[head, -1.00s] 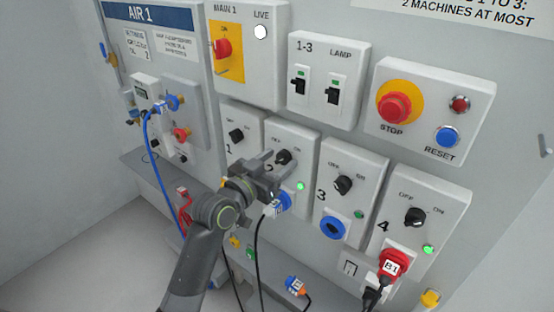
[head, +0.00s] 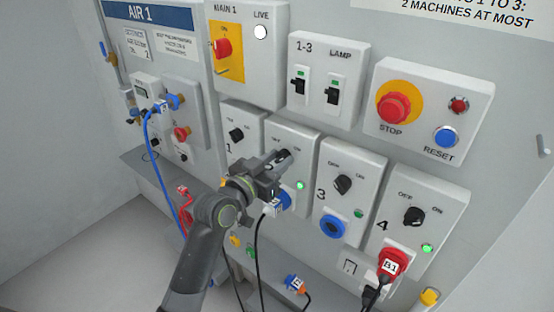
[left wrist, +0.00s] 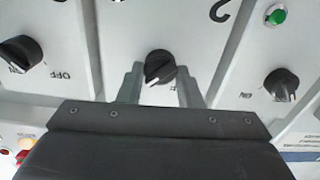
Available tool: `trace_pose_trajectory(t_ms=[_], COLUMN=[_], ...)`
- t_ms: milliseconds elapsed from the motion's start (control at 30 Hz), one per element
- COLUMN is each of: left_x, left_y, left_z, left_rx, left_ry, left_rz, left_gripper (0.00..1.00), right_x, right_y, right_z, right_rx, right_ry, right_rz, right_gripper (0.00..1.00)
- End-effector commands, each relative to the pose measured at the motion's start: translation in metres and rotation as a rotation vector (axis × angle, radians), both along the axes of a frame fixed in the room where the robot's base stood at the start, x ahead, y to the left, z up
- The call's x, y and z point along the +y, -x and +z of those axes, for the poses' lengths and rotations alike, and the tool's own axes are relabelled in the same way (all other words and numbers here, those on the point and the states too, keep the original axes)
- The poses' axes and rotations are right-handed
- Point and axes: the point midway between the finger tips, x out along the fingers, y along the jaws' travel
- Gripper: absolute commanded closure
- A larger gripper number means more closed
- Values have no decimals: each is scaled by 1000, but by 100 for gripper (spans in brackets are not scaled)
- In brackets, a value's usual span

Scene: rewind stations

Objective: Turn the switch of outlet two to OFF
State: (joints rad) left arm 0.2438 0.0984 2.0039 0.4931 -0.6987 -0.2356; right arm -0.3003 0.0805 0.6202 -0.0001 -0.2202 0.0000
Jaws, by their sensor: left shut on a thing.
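The outlet two panel (head: 309,150) is a white box in the lower row, between panels 1 and 3. Its green lamp (head: 300,185) is lit, and a blue plug (head: 284,198) with a black cable sits in its socket. My left gripper (head: 279,160) is at the panel's switch and hides most of it in the head view. In the left wrist view the black switch knob (left wrist: 159,67) with a white mark is between the two grey fingers, which are shut on it. The switch's exact setting is hard to read. My right gripper is not in view.
The switch of outlet one (head: 236,134) is close on the left, and the switch of outlet three (head: 343,184) is on the right. The outlet four panel (head: 435,195) holds a red plug (head: 394,264). A red stop button (head: 393,110) is above right.

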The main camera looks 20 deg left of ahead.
Motion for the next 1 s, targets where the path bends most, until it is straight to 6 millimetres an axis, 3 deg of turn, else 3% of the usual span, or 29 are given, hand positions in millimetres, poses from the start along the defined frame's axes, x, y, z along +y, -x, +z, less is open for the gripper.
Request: trace_pose_trajectory(t_ms=[1000], left_x=[3], left_y=[-1], left_z=[1], left_rx=[304], left_ry=[828], left_rz=[2], left_gripper=[91], right_x=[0], right_y=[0], right_z=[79], right_rx=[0], right_ry=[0], right_rz=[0], right_gripper=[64])
